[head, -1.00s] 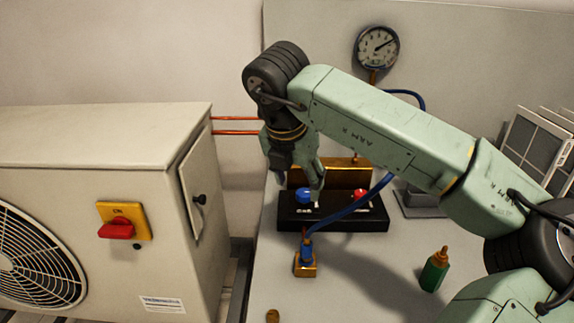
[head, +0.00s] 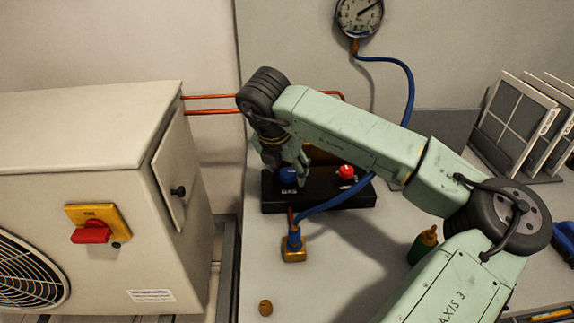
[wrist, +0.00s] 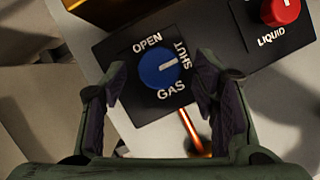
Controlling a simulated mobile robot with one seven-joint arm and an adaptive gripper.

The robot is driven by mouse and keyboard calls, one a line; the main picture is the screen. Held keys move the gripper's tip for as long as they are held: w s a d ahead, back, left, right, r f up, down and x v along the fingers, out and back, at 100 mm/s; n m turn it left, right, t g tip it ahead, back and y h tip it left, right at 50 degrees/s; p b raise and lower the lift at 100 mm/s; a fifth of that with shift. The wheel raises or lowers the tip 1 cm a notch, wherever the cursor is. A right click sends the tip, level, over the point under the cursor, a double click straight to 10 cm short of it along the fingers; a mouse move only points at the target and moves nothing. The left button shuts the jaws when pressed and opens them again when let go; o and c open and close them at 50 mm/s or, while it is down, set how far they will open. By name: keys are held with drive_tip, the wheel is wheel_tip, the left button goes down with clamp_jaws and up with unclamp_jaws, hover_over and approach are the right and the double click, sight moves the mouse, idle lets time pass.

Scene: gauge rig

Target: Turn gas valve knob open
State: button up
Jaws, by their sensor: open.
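The blue gas valve knob (wrist: 158,69) sits on a black manifold block (head: 325,198), with OPEN, SHUT and GAS lettering around it. Its white pointer mark faces SHUT in the wrist view. The knob also shows in the head view (head: 288,176), partly beside my gripper. My gripper (wrist: 160,85) is open, with one dark-padded finger on each side of the knob. I see no clear contact between the pads and the knob.
A red liquid knob (head: 346,172) stands right of the gas knob. A blue hose (head: 335,197) runs from a brass fitting (head: 294,254) past the block. A green bottle (head: 423,245) stands right. A gauge (head: 360,15) hangs behind. The front bench is mostly clear.

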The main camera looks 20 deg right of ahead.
drive_tip(key=shift+w+d+f, duration=0.15)
drive_tip(key=shift+f, duration=0.3)
drive_tip(key=c, duration=1.1)
drive_tip(key=shift+c, duration=0.2)
